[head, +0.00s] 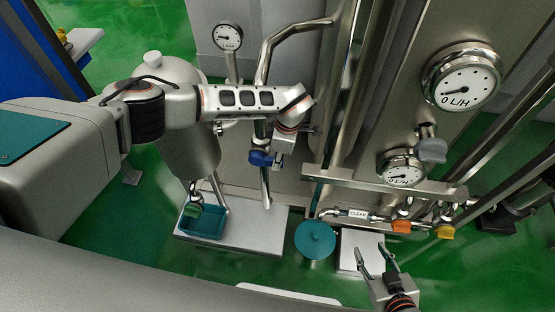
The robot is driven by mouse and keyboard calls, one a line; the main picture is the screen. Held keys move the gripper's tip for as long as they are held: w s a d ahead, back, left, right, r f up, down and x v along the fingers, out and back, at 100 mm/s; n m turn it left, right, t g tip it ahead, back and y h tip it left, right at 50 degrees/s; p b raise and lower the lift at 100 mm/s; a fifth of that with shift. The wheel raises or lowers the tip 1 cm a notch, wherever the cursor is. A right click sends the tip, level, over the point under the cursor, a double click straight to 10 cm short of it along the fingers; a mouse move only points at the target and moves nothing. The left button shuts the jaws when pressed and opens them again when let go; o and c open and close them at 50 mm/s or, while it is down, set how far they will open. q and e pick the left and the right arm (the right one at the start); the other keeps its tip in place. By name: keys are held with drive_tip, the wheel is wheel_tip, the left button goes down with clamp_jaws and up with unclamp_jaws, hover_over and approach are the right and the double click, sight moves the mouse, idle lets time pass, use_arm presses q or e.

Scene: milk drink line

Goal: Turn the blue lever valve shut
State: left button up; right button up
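The blue lever valve (261,158) sits on a vertical steel pipe in the middle of the head view. Its blue handle lies across the pipe, roughly level in the picture. My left gripper (281,157) is at the right end of the blue handle, just below my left wrist. Its fingers are small and partly hidden, so I cannot tell whether they touch or grip the handle. My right gripper (376,259) is at the lower right, far from the blue valve. Its two fingers are spread apart with nothing between them.
A steel tank (190,150) stands left of the pipe, partly behind my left arm. A green valve (193,210) hangs over a teal tray (203,236). An orange valve (401,226), a yellow valve (446,232) and a grey handle (432,150) are at right. A round teal lid (315,239) is below.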

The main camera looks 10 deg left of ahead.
use_arm(q)
drive_tip(key=o, duration=0.3)
wheel_tip(320, 180, up, 12)
drive_tip(key=d, duration=0.1)
drive_tip(key=shift+d, duration=0.4)
drive_tip(key=shift+f, duration=0.1)
idle(0.3)
